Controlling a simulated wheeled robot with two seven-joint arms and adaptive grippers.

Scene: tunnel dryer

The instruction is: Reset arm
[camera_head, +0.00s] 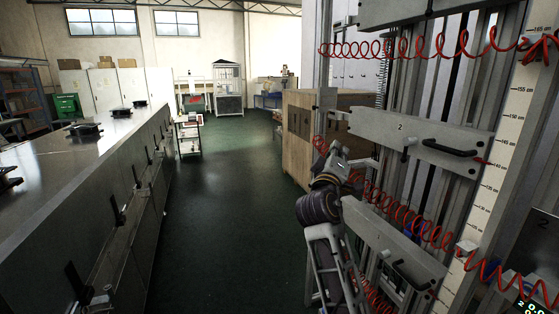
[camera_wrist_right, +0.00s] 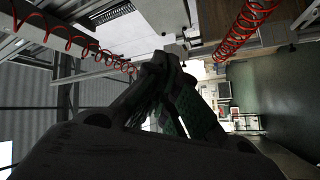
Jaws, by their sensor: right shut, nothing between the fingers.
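My right arm rises from the bottom of the head view beside the grey column frame. The gripper is shut, with nothing between the fingers. My left arm and gripper are out of view.
Red coiled hoses (camera_head: 400,205) hang across the frame, close to my right arm. A long metal dryer (camera_head: 100,170) with latches runs along the left. A wooden crate (camera_head: 298,130) stands behind my arm. The green floor aisle (camera_head: 225,200) is clear.

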